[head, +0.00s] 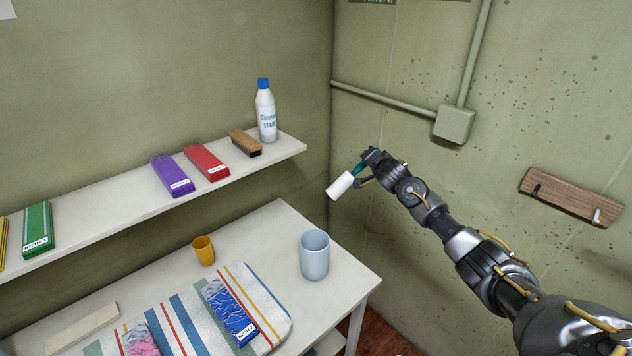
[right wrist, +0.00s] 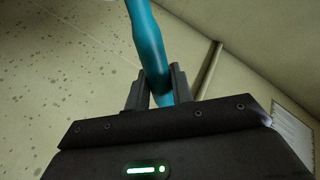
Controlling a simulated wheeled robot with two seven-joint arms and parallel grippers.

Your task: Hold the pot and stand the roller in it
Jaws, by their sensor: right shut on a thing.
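The roller (head: 341,185) has a white cylinder head and a teal handle. My right gripper (head: 369,158) is shut on the teal handle and holds the roller in the air, tilted, with the white head lower left. In the right wrist view the teal handle (right wrist: 150,50) sits between the two fingers (right wrist: 158,88). A light blue-grey pot (head: 314,257) stands upright on the table near its right corner, open at the top. The roller is above and beyond it, apart from it. My left gripper is not in view.
The white table (head: 262,225) also bears a small yellow cup (head: 203,250), a striped mat (head: 270,305) with packets, and a pale board (head: 82,329). Above it, a wall shelf (head: 95,211) holds a bottle (head: 266,112), brush and colored packs. A wooden rack (head: 560,194) hangs on the right wall.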

